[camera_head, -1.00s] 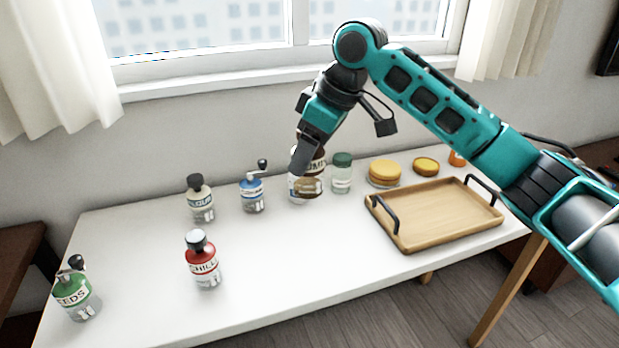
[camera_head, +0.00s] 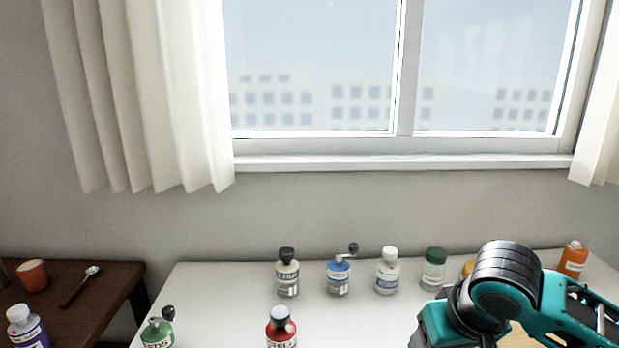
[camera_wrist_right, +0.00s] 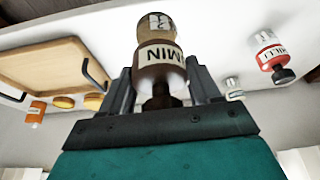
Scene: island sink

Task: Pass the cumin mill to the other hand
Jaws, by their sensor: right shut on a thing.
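The cumin mill (camera_wrist_right: 160,65) is brown with a pale label on which the letters MIN show, and a clear lower part. In the right wrist view it sits between the two fingers of my right gripper (camera_wrist_right: 163,82), which is shut on it. The table shows behind it. In the head view only my right arm shows at the lower right; its fingers and the mill are out of sight. My left gripper is in neither current view.
On the white table (camera_head: 220,300) stand a dark-capped jar (camera_head: 287,275), blue mill (camera_head: 339,277), white-capped jar (camera_head: 387,272), green-lidded jar (camera_head: 433,270), red chilli jar (camera_head: 282,328) and green mill (camera_head: 158,330). A wooden tray (camera_wrist_right: 45,62) shows in the wrist view. A brown side table (camera_head: 110,280) stands left.

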